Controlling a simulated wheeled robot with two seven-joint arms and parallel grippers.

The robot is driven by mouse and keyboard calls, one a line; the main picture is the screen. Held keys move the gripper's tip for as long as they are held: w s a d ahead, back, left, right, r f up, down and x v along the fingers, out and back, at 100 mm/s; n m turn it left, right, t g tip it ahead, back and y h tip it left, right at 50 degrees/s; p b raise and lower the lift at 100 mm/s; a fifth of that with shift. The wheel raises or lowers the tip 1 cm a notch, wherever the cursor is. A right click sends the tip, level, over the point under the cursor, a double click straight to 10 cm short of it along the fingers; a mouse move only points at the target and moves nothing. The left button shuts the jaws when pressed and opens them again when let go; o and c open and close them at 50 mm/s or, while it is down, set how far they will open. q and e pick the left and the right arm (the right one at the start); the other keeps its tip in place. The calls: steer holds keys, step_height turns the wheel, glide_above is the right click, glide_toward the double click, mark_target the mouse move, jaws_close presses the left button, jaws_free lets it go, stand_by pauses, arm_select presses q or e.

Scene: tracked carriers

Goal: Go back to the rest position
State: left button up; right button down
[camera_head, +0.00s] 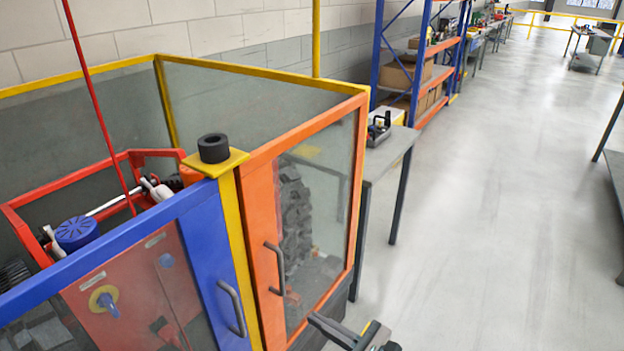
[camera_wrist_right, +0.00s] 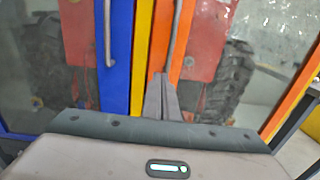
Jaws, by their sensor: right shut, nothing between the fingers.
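My right gripper (camera_head: 345,332) shows at the bottom edge of the head view, in front of the enclosure's orange-framed door (camera_head: 262,210). In the right wrist view its fingers (camera_wrist_right: 163,82) are closed together and empty. They point toward the lower end of the orange door's grey handle (camera_wrist_right: 178,35); I cannot tell whether they touch it. That handle also shows in the head view (camera_head: 275,268). The blue-framed door (camera_head: 205,235) with its own handle (camera_head: 233,308) is beside it, left of the yellow post (camera_head: 240,255). Both doors look closed. My left gripper is out of view.
Inside the enclosure are a red machine frame (camera_head: 75,190) and a dark track (camera_head: 295,215). A black cylinder (camera_head: 213,148) tops the yellow post. A grey table (camera_head: 392,155) and blue-orange shelving (camera_head: 425,75) stand behind. Open floor (camera_head: 500,230) lies right.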

steer(key=s+d+f+n+g+h, duration=0.1)
steer(key=s+d+f+n+h, duration=0.2)
steer(key=f, duration=0.7)
steer(key=s+d+f+n+h, duration=0.2)
steer(key=d+f+n+h, duration=0.15)
steer(key=f, duration=0.75)
steer(key=s+d+f+n+g+h, duration=0.1)
steer(key=s+d+f+n+h, duration=0.2)
steer(key=f, duration=0.7)
steer(key=s+d+f+n+g+h, duration=0.1)
steer(key=s+d+f+n, duration=0.3)
steer(key=s+f+n, duration=0.5)
steer(key=s+d+f+n+g+h, duration=0.2)
steer(key=s+f+n, duration=0.7)
steer(key=s, duration=1)
step_height(320, 180, down, 2)
steer(key=shift+s+d+f+n+g, duration=0.25)
steer(key=shift+d+n+g, duration=0.1)
steer(key=shift+d+g, duration=0.45)
steer(key=shift+d+h, duration=0.1)
steer(key=shift+h, duration=0.15)
